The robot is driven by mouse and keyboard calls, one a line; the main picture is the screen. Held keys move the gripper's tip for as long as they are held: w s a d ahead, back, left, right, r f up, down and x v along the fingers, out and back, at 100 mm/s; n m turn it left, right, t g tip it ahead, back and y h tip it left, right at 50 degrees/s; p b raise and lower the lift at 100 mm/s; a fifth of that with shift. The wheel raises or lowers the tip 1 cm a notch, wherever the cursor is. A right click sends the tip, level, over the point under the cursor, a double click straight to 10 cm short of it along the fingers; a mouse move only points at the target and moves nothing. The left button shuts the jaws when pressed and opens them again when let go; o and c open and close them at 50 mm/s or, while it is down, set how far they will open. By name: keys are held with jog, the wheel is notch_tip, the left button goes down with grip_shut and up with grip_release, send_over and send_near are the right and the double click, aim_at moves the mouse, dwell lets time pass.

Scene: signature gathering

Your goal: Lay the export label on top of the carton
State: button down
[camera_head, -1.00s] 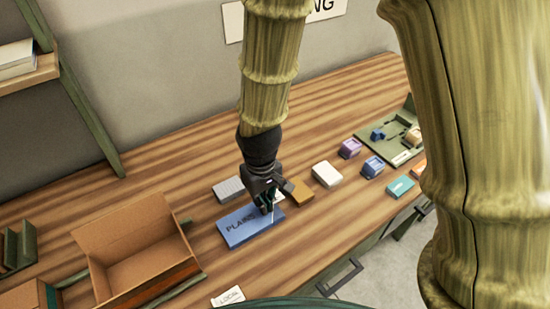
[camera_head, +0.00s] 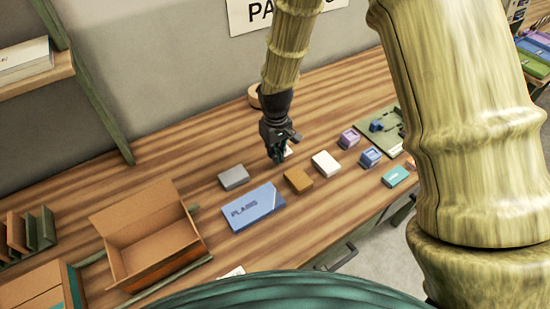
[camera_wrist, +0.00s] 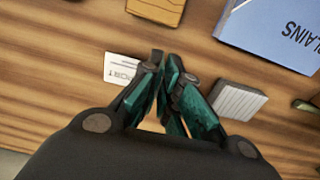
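The export label (camera_head: 288,150) is a small white card at my gripper's tips. In the wrist view the label (camera_wrist: 122,69) shows the letters "PORT", its right part hidden by a finger. My gripper (camera_head: 277,158) has its fingers together on the label's edge, over the back of the bench; the fingertips also show in the wrist view (camera_wrist: 164,58). An open brown cardboard carton (camera_head: 122,262) stands at the left of the bench, well away from my gripper. Another brown box (camera_head: 35,302) is partly cut off at the lower left.
A blue box marked "PLAINS" (camera_head: 253,206) lies between my gripper and the carton. A grey block (camera_head: 233,177), a tan block (camera_head: 297,180) and a white block (camera_head: 325,163) are close by. A green tray (camera_head: 375,118) lies farther right. Bare bench lies behind the carton.

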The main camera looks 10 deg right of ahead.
jog(key=shift+s+f+p, duration=0.15)
jog(key=shift+f+p, duration=0.3)
jog(key=shift+f, duration=0.15)
jog(key=shift+f+p, duration=0.3)
jog(key=shift+f, duration=0.65)
jog(key=shift+f, duration=0.15)
jog(key=c, duration=1.6)
grip_release()
jog(key=shift+c, duration=0.2)
jog(key=shift+r, duration=0.2)
